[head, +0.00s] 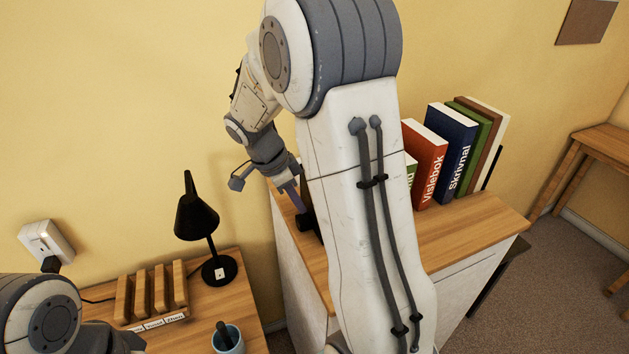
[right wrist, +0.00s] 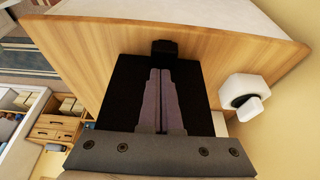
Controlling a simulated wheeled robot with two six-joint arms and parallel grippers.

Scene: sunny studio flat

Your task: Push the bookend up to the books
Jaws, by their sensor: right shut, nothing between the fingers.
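The black bookend (right wrist: 115,90) fills the middle of the right wrist view as a dark plate with a small block at its far edge. In the head view a dark part of it (head: 309,221) shows beside my right arm, which hides the rest. My right gripper (right wrist: 160,72) is shut and empty, its fingers in front of the plate; I cannot tell whether they touch it. It also shows in the head view (head: 296,200). Several books, including a red one (head: 426,170) and a blue one (head: 456,150), stand right of my arm. My left gripper is out of view.
The books stand on a wooden cabinet top (head: 470,236), bare in front of them. A thin black upright (head: 492,168) is at their right end. A lower desk at left holds a black lamp (head: 197,218), a wooden rack (head: 150,295) and a cup (head: 228,341).

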